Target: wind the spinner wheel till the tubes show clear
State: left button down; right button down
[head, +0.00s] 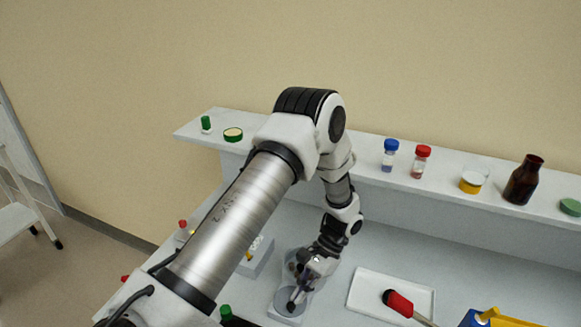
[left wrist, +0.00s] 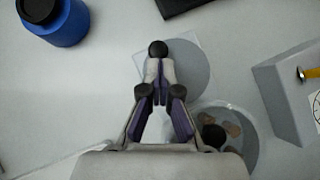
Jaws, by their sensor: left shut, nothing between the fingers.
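The spinner stands on the bench under my left arm. Its grey wheel (left wrist: 192,68) carries a black knob (left wrist: 158,48) at the rim; the wheel also shows in the head view (head: 280,301). Beside the wheel is a round rotor bowl (left wrist: 247,151) with a black hub and brownish round tube ends; whether the tubes are clear or cloudy I cannot tell. My left gripper (left wrist: 158,78) is shut and empty, pointing down at the wheel, its fingertips right by the knob. Contact with the knob is unclear. It partly hides the spinner in the head view (head: 302,277). My right gripper is out of view.
A white tray (head: 368,290) and a red-bulbed dropper (head: 398,302) lie right of the spinner. A grey block (left wrist: 283,88) stands close to the rotor. A blue jar (left wrist: 62,22) stands apart. The back shelf holds vials and a brown bottle (head: 523,180).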

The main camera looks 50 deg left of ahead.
pick_arm(q)
jog(key=shift+s+m+y, duration=0.15)
jog(key=shift+m+y, duration=0.15)
jog(key=shift+m, duration=0.2)
jog(key=shift+d, duration=0.1)
jog(key=v, duration=0.7)
jog(key=shift+w+r, duration=0.15)
jog(key=shift+w, duration=0.05)
jog(key=shift+d, duration=0.1)
